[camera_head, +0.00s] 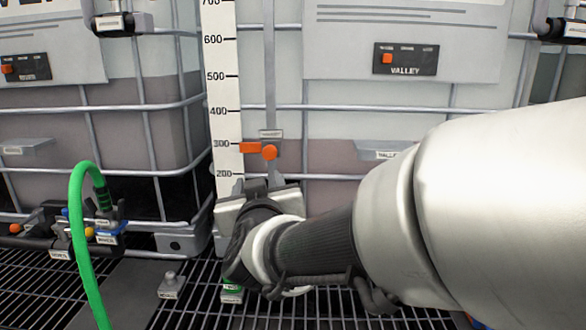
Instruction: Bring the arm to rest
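My arm reaches in from the right side of the head view. My gripper (258,187) is at its far end, low in front of the middle tote (410,125), below the orange sliders. Its dark wrist hides most of it, so I cannot tell whether the fingers are open, shut or touching anything.
A white level scale (222,90) stands upright beside orange sliders (268,152). A second caged tote (140,120) is at left. A green hose (78,220) arches down to a manifold of fittings (107,230) at lower left. Dark grating (190,300) forms the floor. A small labelled post (171,287) stands on it.

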